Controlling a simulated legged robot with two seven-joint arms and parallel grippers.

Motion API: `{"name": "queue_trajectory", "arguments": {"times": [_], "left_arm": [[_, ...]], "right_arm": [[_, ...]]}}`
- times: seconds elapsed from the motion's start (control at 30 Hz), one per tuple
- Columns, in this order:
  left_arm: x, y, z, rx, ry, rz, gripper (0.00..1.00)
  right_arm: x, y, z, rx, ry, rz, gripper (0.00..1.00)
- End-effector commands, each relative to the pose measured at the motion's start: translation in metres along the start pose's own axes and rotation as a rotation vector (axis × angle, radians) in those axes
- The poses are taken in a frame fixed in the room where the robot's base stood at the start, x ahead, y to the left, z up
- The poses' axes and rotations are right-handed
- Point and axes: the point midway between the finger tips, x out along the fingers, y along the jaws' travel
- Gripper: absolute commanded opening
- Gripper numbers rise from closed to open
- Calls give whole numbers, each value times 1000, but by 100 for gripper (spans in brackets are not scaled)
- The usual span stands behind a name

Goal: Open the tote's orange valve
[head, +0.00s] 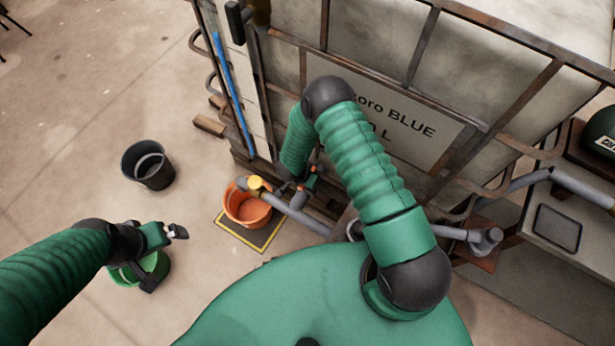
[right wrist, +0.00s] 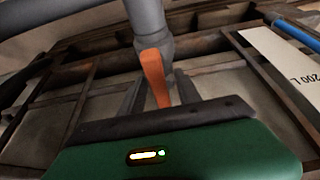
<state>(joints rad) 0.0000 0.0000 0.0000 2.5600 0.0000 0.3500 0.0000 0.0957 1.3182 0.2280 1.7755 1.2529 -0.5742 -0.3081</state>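The orange valve (right wrist: 153,75) is a flat lever on a grey pipe fitting in the right wrist view. My right gripper (right wrist: 158,92) is open, with one finger on each side of the lever; a gap shows at the right finger. I cannot tell whether the left finger touches it. In the head view my right gripper (head: 298,188) is low at the front of the caged tote (head: 440,70), partly hidden by my own arm. My left gripper (head: 178,233) is over bare floor at the left, away from the tote; its opening is too small to judge.
An orange bucket (head: 240,212) stands on a yellow-edged square mat (head: 262,240) under a yellow-ended grey pipe (head: 290,207). A black bucket (head: 148,170) stands left on open floor. A bench with a dark tablet (head: 557,228) is at the right.

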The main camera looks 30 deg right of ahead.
Motion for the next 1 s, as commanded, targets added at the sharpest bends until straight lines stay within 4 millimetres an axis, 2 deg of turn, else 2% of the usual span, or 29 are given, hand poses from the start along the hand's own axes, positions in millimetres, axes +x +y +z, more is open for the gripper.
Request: {"name": "queue_trajectory", "arguments": {"times": [0.27,0.37,0.47,0.8,0.9,1.0], "left_arm": [[0,0,0,0,0,0,100],[-3,0,-1,0,0,0,100],[-10,0,-2,0,0,0,100],[-39,0,-9,0,0,0,100],[-44,0,-10,0,0,0,100],[-48,0,-11,0,0,0,100]], "right_arm": [[-1,0,2,0,-3,1,41],[-9,0,1,0,-3,-1,41],[-29,-1,0,-1,-3,-2,41],[-128,-1,-1,-2,-2,-2,41],[-149,-1,-1,0,-2,-1,41],[-162,0,0,0,-3,1,41]]}}
